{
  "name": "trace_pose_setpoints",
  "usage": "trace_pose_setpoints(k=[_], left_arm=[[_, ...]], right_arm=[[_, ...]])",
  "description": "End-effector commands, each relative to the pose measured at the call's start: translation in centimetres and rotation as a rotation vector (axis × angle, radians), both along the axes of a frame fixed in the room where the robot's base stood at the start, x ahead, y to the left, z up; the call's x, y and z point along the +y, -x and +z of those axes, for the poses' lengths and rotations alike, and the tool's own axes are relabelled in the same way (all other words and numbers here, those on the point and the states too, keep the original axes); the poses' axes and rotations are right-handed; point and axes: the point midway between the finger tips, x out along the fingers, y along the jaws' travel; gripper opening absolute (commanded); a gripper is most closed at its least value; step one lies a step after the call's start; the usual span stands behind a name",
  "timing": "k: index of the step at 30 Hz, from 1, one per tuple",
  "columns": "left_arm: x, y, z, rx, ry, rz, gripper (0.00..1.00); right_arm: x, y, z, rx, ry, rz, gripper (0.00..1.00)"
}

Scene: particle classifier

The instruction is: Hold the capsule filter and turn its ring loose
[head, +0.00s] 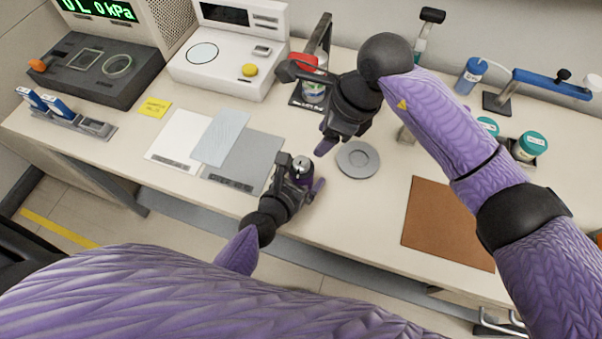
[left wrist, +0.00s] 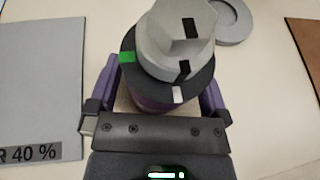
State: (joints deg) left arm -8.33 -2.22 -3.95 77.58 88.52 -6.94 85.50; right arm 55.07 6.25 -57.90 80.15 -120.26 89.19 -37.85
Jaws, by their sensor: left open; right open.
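The capsule filter (head: 302,165) stands near the front of the bench, with a silver-grey top. In the left wrist view it has a faceted grey cap (left wrist: 172,40) with black marks. Below the cap is a dark ring (left wrist: 205,80) with a green and a white mark. My left gripper (head: 301,174) is open, with its purple fingers on either side of the capsule's lower body; firm contact cannot be told. My right gripper (head: 334,140) is open and empty, above the bench up and right of the capsule. Its fingers are partly hidden by its own wrist.
A round grey dish (head: 358,160) lies right of the capsule. A grey mat (head: 243,165) lies left, and a brown mat (head: 447,222) right. Teal-lidded jars (head: 530,146) stand at the right.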

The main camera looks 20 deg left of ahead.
Motion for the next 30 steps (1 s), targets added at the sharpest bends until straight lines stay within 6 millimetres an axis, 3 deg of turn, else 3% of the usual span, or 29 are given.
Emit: trace_pose_setpoints(k=[8,21,23,24,25,30], left_arm=[[-0.03,-0.23,-0.1,0.0,0.0,0.001,1.0],[-0.01,-0.2,-0.1,0.0,-0.001,0.001,0.09],[-0.01,-0.2,-0.1,0.0,-0.001,0.001,0.0],[-0.01,-0.2,-0.1,0.0,-0.001,0.001,0.0],[0.0,-0.2,-0.1,0.0,-0.001,0.001,0.73],[0.0,-0.2,-0.1,0.0,-0.001,0.001,0.37]], right_arm=[[0.0,0.0,0.0,0.0,0.0,0.0,0.59],[0.0,0.0,0.0,0.0,0.0,0.0,0.59],[0.0,0.0,0.0,0.0,0.0,0.0,0.59],[0.0,0.0,0.0,0.0,0.0,0.0,0.59],[0.0,0.0,0.0,0.0,0.0,0.0,0.59],[0.0,0.0,0.0,0.0,0.0,0.0,0.59]])
